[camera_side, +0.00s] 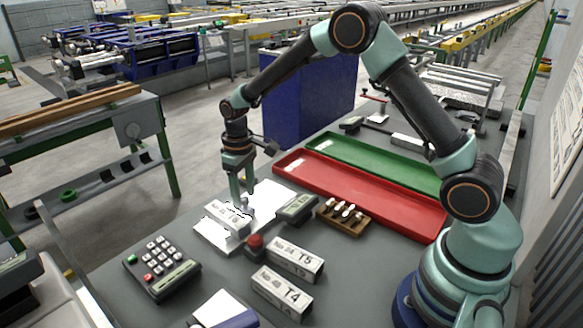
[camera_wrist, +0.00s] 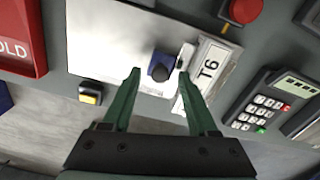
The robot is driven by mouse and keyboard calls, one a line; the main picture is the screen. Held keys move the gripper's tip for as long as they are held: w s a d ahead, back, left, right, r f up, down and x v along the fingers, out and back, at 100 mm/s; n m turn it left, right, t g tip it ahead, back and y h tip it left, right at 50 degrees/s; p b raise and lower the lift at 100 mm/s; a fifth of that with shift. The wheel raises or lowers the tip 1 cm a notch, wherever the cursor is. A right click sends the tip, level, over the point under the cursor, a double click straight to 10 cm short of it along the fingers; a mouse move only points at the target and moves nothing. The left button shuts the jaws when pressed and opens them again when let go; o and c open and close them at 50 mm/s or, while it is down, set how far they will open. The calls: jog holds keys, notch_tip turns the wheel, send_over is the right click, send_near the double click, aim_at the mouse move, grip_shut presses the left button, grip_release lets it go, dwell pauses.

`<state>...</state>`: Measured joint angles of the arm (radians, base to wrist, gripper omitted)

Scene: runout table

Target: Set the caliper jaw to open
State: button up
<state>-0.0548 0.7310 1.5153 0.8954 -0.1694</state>
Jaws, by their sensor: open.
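A pale measuring plate (camera_side: 213,235) lies on the bench and also shows in the wrist view (camera_wrist: 105,45). That piece is next to the white block marked T6 (camera_wrist: 207,71), which the side view also shows (camera_side: 228,217). How far the jaw is from the block is unclear. My gripper (camera_side: 242,205) is low over the plate. In the wrist view its open fingertips (camera_wrist: 159,75) are either side of the knob, apparently apart from it.
A keypad (camera_side: 161,268) is at front left. Red (camera_side: 350,192) and green (camera_side: 375,163) trays lie behind. A small yellow-topped button (camera_wrist: 90,93) is near the plate.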

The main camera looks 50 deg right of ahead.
jog(key=shift+f, duration=0.15)
grip_shut()
dwell(0.5)
dwell(0.9)
